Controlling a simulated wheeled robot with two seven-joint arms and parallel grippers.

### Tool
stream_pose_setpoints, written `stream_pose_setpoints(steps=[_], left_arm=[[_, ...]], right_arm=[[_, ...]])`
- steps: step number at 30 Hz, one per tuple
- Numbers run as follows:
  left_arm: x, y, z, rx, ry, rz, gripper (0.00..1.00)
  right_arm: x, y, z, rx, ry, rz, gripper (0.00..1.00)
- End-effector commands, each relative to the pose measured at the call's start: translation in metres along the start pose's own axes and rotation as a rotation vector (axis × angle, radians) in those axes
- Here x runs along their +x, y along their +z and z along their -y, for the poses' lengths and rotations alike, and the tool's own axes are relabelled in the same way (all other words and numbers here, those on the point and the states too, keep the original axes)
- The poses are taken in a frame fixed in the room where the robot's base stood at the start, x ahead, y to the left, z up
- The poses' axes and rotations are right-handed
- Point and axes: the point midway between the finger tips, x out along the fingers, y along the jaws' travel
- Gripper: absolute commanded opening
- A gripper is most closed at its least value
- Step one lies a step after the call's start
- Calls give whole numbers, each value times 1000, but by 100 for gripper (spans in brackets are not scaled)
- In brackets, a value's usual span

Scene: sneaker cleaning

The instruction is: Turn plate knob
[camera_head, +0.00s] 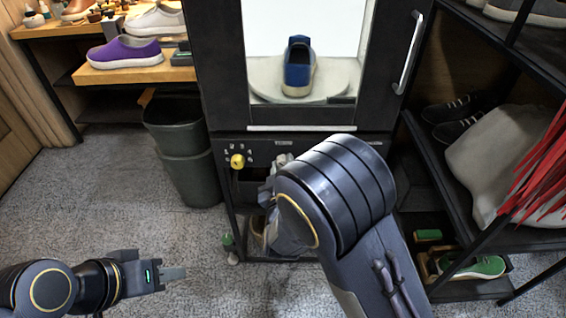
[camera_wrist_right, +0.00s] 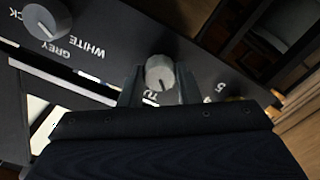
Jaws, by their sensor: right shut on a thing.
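The plate knob (camera_wrist_right: 159,73) is a small pale grey dial on the black control panel, seen in the right wrist view. My right gripper (camera_wrist_right: 158,88) is shut on it, with a finger on each side. The lettering beside it is partly covered. In the head view my right arm hides that knob, and part of the right gripper (camera_head: 279,165) shows at the panel. A blue shoe (camera_head: 298,72) stands on the round pale plate (camera_head: 265,82) behind the cabinet window. My left gripper (camera_head: 170,274) is over the floor at lower left, holding nothing visible; its jaw opening is unclear.
A yellow knob (camera_head: 237,161) is on the panel's left. Another grey knob (camera_wrist_right: 46,21), near "GREY" and "WHITE" lettering, shows in the wrist view. A dark bin (camera_head: 180,140) stands left of the cabinet. Shelves with shoes flank it. Carpet at left is clear.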

Motion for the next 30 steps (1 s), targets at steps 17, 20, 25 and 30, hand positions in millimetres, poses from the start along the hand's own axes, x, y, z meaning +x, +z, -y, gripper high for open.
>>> stream_pose_setpoints(steps=[17, 20, 25, 30], left_arm=[[-4, -2, -2, 0, 0, 0, 36], [-4, -2, -2, 0, 0, 0, 36], [-4, -2, -2, 0, 0, 0, 36], [-4, -2, -2, 0, 0, 0, 36]], right_arm=[[-1, 2, 1, -86, -4, 4, 7], [-1, 2, 1, -86, -4, 4, 7], [-1, 2, 1, -85, -3, 4, 43], [0, 1, 1, -84, -2, 2, 52]])
